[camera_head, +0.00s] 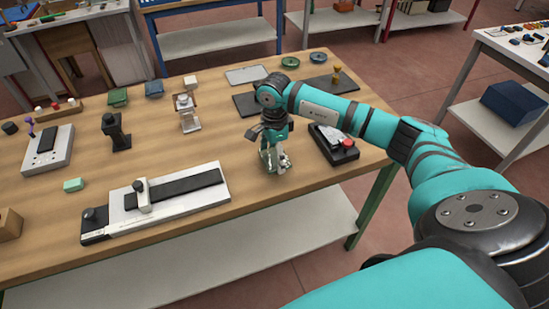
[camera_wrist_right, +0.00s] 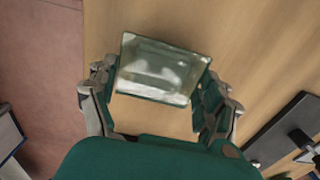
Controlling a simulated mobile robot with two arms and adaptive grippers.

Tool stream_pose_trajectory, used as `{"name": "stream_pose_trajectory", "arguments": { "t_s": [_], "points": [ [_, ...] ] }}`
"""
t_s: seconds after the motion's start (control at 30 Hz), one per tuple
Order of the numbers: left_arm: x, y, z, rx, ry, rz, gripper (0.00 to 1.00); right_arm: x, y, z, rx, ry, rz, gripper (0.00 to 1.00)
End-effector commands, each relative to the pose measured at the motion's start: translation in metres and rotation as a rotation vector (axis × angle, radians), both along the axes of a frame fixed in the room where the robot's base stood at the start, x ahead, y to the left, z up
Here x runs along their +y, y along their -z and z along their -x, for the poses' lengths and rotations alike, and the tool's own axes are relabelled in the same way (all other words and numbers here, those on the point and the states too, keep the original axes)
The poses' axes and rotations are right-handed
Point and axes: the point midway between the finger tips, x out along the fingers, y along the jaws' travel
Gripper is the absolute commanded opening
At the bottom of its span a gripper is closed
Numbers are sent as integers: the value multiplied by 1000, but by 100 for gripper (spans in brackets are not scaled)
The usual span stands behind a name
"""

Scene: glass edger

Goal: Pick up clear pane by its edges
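The clear pane (camera_wrist_right: 163,68) is a small square of glass with greenish edges. In the right wrist view it lies between the two fingers of my right gripper (camera_wrist_right: 160,80), which meet its left and right edges. Its faces are free. In the head view the right gripper (camera_head: 273,160) points down at the table's right part, low over the wood. The pane is hard to make out there, partly hidden by the fingers. Whether it touches the table cannot be told. My left gripper is not in view.
The wooden table (camera_head: 240,215) is bare in front of the gripper. A black device with a red button (camera_head: 345,143) stands close on the right. A white guide rail (camera_head: 160,200) lies to the left, with a black clamp (camera_head: 116,132) behind it. Dark mats lie behind the gripper.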

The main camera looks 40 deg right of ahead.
Motion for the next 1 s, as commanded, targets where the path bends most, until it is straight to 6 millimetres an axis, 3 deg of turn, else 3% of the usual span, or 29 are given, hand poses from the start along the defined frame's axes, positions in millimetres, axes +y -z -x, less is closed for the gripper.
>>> {"name": "stream_pose_trajectory", "arguments": {
  "t_s": [0.03,0.27,0.7,0.93,1.0],
  "points": [
    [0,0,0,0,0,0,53,0,0,0,0,0,0,73],
    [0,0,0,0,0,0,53,0,0,0,-1,0,0,45],
    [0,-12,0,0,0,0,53,0,-10,0,-1,0,-2,45],
    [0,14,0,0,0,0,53,-1,-36,-2,-7,0,1,45],
    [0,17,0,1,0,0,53,8,-38,9,-2,-6,0,45]
  ]
}}
